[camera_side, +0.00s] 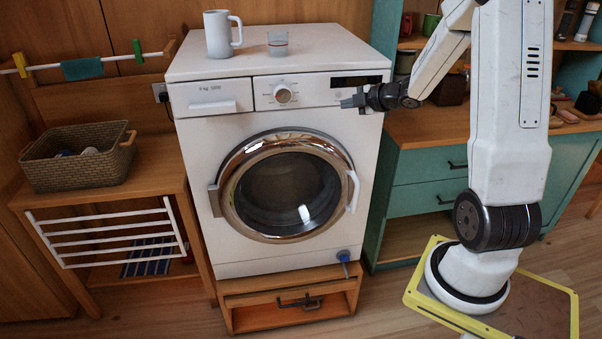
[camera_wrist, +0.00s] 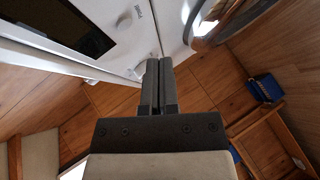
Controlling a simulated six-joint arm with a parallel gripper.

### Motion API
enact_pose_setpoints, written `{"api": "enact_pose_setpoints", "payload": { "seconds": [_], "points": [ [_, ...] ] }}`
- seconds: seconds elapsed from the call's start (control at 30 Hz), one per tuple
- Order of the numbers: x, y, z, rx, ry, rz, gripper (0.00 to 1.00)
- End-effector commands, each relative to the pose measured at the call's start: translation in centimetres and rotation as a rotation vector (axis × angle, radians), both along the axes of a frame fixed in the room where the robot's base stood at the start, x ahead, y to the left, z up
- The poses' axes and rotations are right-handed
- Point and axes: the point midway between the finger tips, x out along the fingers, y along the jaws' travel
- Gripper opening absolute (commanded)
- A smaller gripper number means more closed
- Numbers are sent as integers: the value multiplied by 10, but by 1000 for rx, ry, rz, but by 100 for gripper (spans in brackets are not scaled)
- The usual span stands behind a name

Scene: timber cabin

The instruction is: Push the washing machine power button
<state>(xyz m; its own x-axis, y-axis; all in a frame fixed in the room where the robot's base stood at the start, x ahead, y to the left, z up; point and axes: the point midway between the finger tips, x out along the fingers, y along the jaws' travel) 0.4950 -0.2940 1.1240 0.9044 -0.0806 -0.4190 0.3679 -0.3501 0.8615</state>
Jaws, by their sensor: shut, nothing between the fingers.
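The white washing machine (camera_side: 240,245) stands in the middle of the side view, with a round knob (camera_side: 283,95) and a dark display (camera_side: 356,82) on its upper panel. My gripper (camera_side: 347,102) is shut and empty, at the panel's right part just below the display. Its closed fingers (camera_wrist: 160,64) point at the white front in the wrist view. There the dark display (camera_wrist: 68,22) is at upper left, and a small round button-like outline (camera_wrist: 126,20) lies between display and fingers. Whether the fingertips touch the panel cannot be told. The power button is not clearly visible in the side view.
A white mug (camera_side: 218,35) and a glass (camera_side: 277,44) stand on the machine. The round door (camera_side: 285,185) has a white handle (camera_side: 352,190) below my gripper. A wicker basket (camera_side: 78,160) is left; a teal cabinet (camera_side: 425,175) is right.

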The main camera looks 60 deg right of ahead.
Motion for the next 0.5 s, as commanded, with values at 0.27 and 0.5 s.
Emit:
{"api": "enact_pose_setpoints", "payload": {
  "seconds": [0.27,0.5],
  "points": [
    [-14,14,0,0,-1,0,0],
    [-23,23,0,0,-1,0,0]
  ]
}}
